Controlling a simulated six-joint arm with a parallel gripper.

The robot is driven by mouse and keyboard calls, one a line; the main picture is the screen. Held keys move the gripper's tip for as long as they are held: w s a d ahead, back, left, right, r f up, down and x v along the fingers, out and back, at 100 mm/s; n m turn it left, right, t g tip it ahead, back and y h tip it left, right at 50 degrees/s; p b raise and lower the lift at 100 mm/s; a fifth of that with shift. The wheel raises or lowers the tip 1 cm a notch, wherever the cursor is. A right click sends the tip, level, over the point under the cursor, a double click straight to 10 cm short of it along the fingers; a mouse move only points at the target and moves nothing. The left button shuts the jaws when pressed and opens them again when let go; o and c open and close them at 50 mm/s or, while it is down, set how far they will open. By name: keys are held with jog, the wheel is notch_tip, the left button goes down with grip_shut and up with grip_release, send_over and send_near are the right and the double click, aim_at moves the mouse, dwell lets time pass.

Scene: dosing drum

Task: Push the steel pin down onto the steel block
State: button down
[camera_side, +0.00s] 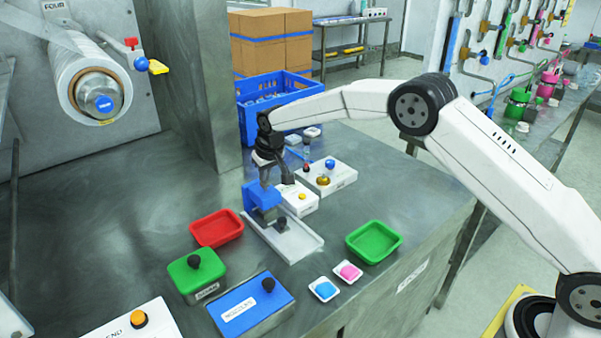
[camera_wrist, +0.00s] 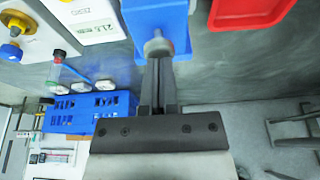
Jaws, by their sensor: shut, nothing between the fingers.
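The blue bracket (camera_side: 262,197) stands at the left end of a pale metal base (camera_side: 300,243) in the side view. In the wrist view the bracket (camera_wrist: 155,15) is just beyond my fingers, and the round grey head of the steel pin (camera_wrist: 158,45) shows at its near edge. My gripper (camera_wrist: 159,62) is shut and empty, its fingertips right at the pin head. Whether they touch it I cannot tell. In the side view my gripper (camera_side: 264,182) points down over the bracket. I cannot make out the steel block; the pin's lower part is hidden.
A small white scale (camera_side: 298,198) and a white button box (camera_side: 328,177) stand close to the right of the bracket. A red tray (camera_side: 216,228) is to the left, a green tray (camera_side: 374,241) to the right. A blue crate (camera_side: 278,100) stands behind.

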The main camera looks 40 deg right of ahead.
notch_tip(320, 180, up, 9)
dwell(1.3)
jog(key=shift+f, duration=0.1)
jog(key=shift+s, duration=0.1)
jog(key=s+d+f, duration=0.2)
jog(key=s, duration=1)
jog(key=s+d+f, duration=0.2)
jog(key=s, duration=1)
jog(key=s+d+f, duration=0.2)
jog(key=s+d, duration=0.1)
jog(key=s, duration=1)
jog(key=shift+g, duration=0.4)
